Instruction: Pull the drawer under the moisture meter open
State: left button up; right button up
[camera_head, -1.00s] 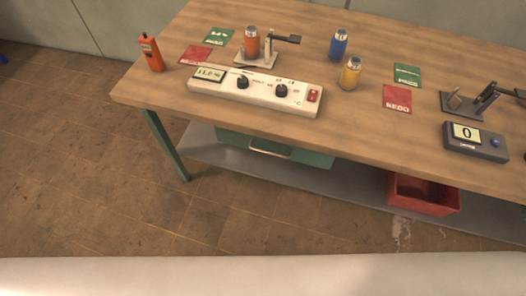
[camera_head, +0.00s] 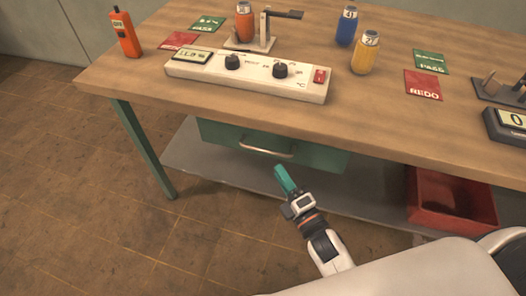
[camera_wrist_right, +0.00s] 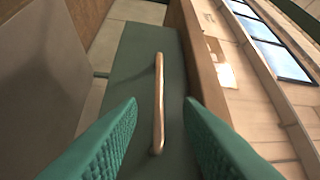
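The green drawer (camera_head: 220,136) hangs under the worktop, below a long white meter box (camera_head: 247,78) with a display and two knobs. The drawer looks shut. Its pale bar handle (camera_head: 267,152) shows in the head view. My right gripper (camera_head: 281,176) is just in front of and below the handle. In the right wrist view its two teal fingers (camera_wrist_right: 160,112) are open, and the handle (camera_wrist_right: 159,85) lies lengthwise in the gap between them. The drawer front (camera_wrist_right: 133,75) is behind it. Whether the fingers touch the handle cannot be told. My left gripper is not in view.
The wooden worktop (camera_head: 200,105) overhangs the drawer. A grey shelf (camera_head: 205,165) with a red bin (camera_head: 452,200) lies below, and a green table leg (camera_head: 143,148) stands left. An orange handheld device (camera_head: 125,33) stands on top. The floor in front is clear.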

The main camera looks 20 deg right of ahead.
aim_at(266, 151)
jog(key=x, duration=0.9)
jog(key=shift+f, duration=0.1)
jog(key=shift+d, duration=0.1)
grip_shut()
